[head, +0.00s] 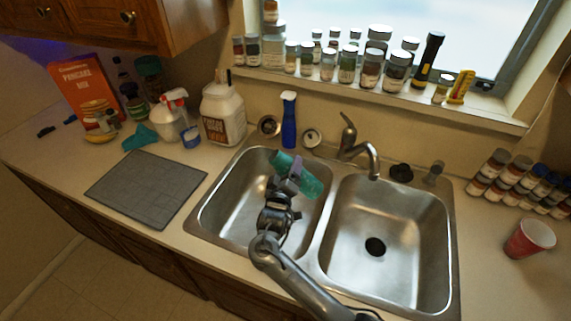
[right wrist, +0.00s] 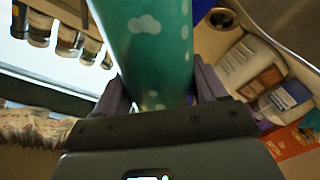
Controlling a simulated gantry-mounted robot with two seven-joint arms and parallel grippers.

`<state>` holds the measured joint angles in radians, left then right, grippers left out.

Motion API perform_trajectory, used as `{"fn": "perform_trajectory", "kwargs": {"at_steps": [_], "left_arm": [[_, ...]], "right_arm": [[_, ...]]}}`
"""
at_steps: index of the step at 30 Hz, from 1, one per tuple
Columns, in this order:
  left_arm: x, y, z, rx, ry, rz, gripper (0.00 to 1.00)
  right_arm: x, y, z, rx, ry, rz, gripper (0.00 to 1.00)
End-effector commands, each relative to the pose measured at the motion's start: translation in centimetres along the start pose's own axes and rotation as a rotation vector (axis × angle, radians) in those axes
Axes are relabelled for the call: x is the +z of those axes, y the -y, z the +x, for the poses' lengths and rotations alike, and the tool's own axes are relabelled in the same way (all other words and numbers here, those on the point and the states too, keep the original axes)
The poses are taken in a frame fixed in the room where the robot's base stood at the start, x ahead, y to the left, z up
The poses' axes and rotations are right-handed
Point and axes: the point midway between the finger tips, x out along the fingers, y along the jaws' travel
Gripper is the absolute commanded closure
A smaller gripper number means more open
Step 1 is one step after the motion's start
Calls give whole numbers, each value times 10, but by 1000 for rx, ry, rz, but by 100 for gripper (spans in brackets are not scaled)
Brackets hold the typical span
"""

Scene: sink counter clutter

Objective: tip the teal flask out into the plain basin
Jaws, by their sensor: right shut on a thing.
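The teal flask (head: 311,184) is held over the left basin (head: 232,206), tilted, with its long side running from upper left to lower right. In the right wrist view the flask (right wrist: 150,40) is teal with pale cloud-like marks and fills the space between the fingers. My right gripper (head: 294,172) is shut around the flask's middle. The left basin shows no drain, though my arm covers part of it. The right basin (head: 405,225) shows a dark drain. I see no liquid leaving the flask. My left gripper is out of view.
A faucet (head: 352,145) stands behind the divider. A blue bottle (head: 289,122) stands behind the left basin. A grey mat (head: 147,188) and teal cloth (head: 140,137) lie to the left. A red cup (head: 530,238) stands at right. Several jars line the windowsill.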

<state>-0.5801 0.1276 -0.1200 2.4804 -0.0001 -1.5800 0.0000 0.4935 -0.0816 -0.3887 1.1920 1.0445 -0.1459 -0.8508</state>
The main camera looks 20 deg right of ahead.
Motion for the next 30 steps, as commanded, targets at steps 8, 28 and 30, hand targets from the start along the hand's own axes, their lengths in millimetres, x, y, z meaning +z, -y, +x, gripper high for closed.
{"fn": "perform_trajectory", "kwargs": {"at_steps": [8,28,30], "left_arm": [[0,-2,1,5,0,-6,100],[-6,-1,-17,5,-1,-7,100],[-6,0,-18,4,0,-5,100]], "right_arm": [[12,7,0,-1,-1,-180,65],[34,30,0,-8,2,-509,65],[36,32,0,-8,2,-541,65]]}}
